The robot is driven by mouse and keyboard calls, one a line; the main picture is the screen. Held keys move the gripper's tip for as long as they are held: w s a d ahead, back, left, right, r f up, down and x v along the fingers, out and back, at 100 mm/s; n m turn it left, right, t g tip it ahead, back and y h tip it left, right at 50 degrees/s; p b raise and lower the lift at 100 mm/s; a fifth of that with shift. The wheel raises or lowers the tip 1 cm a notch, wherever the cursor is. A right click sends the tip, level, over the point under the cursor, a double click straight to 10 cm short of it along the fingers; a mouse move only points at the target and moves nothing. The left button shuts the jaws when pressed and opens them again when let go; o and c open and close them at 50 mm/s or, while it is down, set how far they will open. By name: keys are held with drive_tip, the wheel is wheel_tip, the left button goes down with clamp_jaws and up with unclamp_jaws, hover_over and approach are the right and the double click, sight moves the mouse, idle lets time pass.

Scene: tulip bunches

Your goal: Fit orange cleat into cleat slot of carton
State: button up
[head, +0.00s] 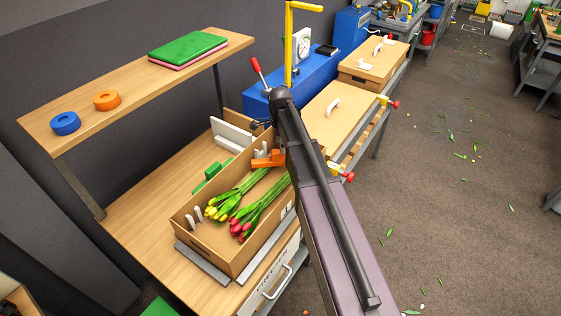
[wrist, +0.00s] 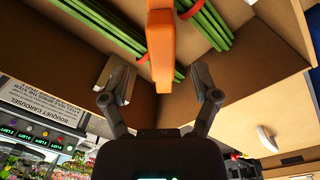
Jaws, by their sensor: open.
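The orange cleat (head: 268,160) shows at the far end of the open cardboard carton (head: 200,262), above the tulip stems. In the wrist view the orange cleat (wrist: 160,45) lies in line between my fingers, with a gap on both sides. My gripper (wrist: 159,74) is open, and neither finger visibly touches the cleat. In the head view my arm hides most of the gripper and part of the cleat. Yellow tulips (head: 217,210) and red tulips (head: 243,222) lie in the carton. I cannot tell whether the cleat is seated in a slot.
White upright pieces (head: 194,216) stand at the carton's near end. Green blocks (head: 207,178) and a white panel (head: 232,132) are beside it. A shelf (head: 140,80) overhangs at left with tape rolls. Closed cartons (head: 335,112) stand beyond. The bench's near left is clear.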

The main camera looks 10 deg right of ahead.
sight(281, 155)
drive_tip(key=shift+f, duration=0.1)
drive_tip(key=shift+f+b, duration=2.5)
drive_tip(key=shift+b, duration=0.15)
clamp_jaws()
